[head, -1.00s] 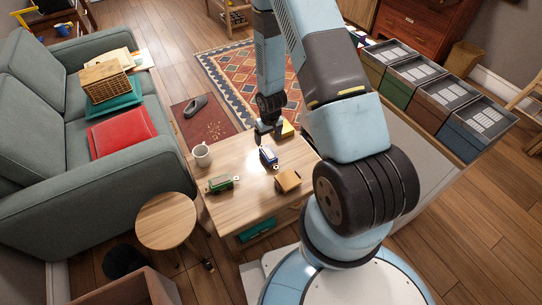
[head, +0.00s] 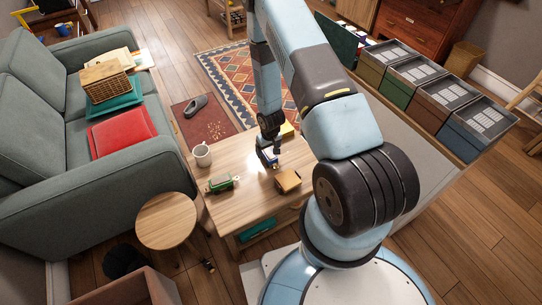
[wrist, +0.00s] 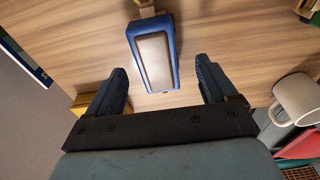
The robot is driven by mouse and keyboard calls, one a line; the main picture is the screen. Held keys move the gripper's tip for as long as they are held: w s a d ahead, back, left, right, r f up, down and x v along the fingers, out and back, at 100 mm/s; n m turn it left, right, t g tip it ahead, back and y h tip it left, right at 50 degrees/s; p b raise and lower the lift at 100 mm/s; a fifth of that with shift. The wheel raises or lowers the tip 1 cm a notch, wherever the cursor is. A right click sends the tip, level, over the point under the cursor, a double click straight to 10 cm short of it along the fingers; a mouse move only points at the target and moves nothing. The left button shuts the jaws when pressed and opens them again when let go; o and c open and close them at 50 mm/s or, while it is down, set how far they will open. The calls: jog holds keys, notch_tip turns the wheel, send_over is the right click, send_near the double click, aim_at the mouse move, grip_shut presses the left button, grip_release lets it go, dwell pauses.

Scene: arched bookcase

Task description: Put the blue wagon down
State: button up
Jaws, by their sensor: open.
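The blue wagon (wrist: 154,57), blue with a pale grey top, is on the wooden table (head: 235,205). In the head view the blue wagon (head: 264,158) is partly hidden by my gripper. My gripper (wrist: 161,68) is open, with one finger on each side of the wagon's near end in the wrist view and a gap on both sides. In the head view my gripper (head: 269,150) is right over the wagon. I cannot tell how far the fingertips are above the tabletop.
A green wagon (head: 221,184), a tan wagon (head: 288,181) and a white mug (head: 202,155) stand on the same table. A yellow item (head: 287,131) is at its far edge. A round stool (head: 166,221) and a sofa (head: 85,185) are to the left.

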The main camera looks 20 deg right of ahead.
aim_at(269, 152)
jog(key=shift+w+d+f, duration=0.1)
jog(key=shift+f, duration=0.8)
jog(key=shift+w+d+f, duration=0.1)
jog(key=shift+f, duration=0.8)
jog(key=shift+f, duration=0.2)
jog(key=shift+c, duration=0.3)
jog(key=c, duration=1.2)
